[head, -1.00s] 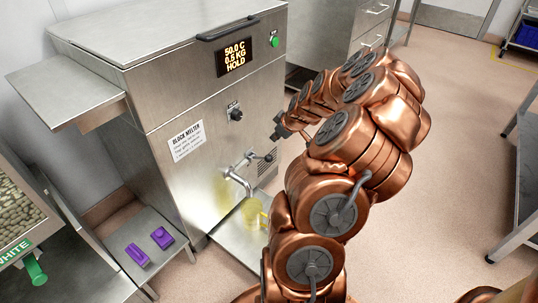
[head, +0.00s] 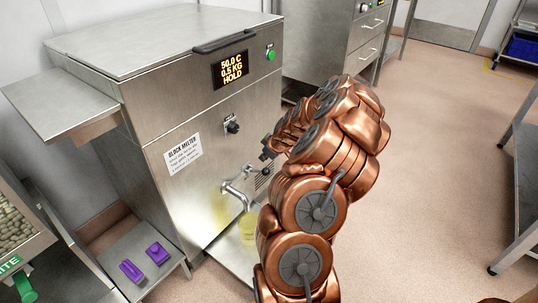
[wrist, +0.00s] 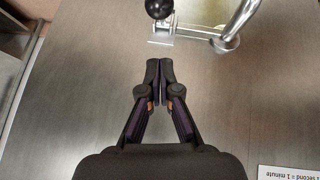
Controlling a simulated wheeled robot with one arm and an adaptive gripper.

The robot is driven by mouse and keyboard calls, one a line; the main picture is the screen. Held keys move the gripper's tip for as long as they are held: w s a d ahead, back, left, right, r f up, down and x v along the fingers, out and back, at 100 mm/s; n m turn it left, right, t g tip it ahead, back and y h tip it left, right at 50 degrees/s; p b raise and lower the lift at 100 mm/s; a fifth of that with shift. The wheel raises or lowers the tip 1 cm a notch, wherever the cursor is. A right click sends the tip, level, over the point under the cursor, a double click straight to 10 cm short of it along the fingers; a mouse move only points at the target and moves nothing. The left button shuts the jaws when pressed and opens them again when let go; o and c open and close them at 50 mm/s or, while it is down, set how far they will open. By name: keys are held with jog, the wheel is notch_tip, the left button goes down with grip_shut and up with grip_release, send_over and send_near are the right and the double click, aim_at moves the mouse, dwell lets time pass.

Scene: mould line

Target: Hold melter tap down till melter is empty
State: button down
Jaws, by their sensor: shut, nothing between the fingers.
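The steel block melter (head: 170,120) stands at left in the head view; its display (head: 231,70) reads 50.0 C, 0.5 KG, HOLD. Its tap (head: 233,191) sticks out low on the front, with a black ball knob on its lever. A yellow jug (head: 248,226) stands below the spout. My gripper (head: 266,152) is just above the knob in the head view. In the wrist view, my gripper (wrist: 161,88) is shut and empty. The lever's black knob (wrist: 158,9) and the curved tap pipe (wrist: 240,20) lie beyond the fingertips, with a visible gap.
Two purple pieces (head: 156,253) lie on a low steel shelf (head: 190,262) at left. A control knob (head: 232,126) and a green button (head: 271,53) are on the melter front. A steel cabinet (head: 330,45) stands behind. The floor (head: 440,180) at right is clear.

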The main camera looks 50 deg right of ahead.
aim_at(266, 172)
jog(key=f, duration=0.2)
jog(key=f+b, duration=0.1)
jog(key=f, duration=0.1)
jog(key=shift+w+d, duration=0.25)
jog(key=shift+s+d+f, duration=0.15)
jog(key=shift+d+f, duration=0.05)
jog(key=shift+f, duration=0.5)
jog(key=shift+f, duration=0.1)
